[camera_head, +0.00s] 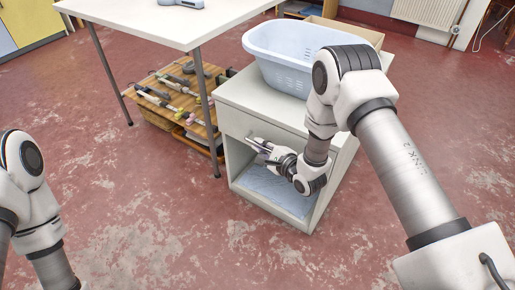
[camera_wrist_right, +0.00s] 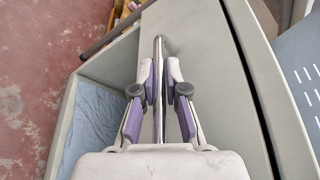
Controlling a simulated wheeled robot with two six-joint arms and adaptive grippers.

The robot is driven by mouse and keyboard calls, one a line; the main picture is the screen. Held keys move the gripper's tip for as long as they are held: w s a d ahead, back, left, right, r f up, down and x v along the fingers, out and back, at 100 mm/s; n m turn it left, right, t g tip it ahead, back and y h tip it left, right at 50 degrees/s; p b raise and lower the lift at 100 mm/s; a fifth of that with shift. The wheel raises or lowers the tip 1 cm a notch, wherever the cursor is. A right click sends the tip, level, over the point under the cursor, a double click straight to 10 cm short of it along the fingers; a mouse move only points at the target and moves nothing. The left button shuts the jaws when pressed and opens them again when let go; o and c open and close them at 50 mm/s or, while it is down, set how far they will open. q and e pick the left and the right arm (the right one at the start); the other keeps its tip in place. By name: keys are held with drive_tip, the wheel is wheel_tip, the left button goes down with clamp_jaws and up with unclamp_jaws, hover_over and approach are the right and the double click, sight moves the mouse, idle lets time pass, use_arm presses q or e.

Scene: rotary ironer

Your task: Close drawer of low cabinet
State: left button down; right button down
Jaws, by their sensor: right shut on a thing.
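The low cabinet (camera_head: 232,93) is a pale grey box with an open lower compartment and a drawer (camera_head: 238,122) above it. In the head view the drawer front looks close to flush with the body. The right wrist view shows the drawer front (camera_wrist_right: 200,55) with a thin dark gap along its upper edge. My right gripper (camera_head: 259,145) is at the drawer front, its fingers shut on the metal bar handle (camera_wrist_right: 158,46). My forearm hides part of the drawer front's right side. My left arm shows at the left edge, but its gripper is out of view.
A pale blue laundry basket (camera_head: 285,62) stands on the cabinet top. Folded blue cloth (camera_head: 272,185) lies in the lower compartment. A white table (camera_head: 170,22) and a wooden tool shelf (camera_head: 168,105) are to the left. The floor in front is clear.

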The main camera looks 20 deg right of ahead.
drive_tip(key=shift+w+d+r, duration=0.1)
drive_tip(key=shift+d, duration=0.05)
drive_tip(key=c, duration=1.5)
unclamp_jaws()
drive_tip(key=shift+d, duration=0.1)
drive_tip(key=v, duration=1.2)
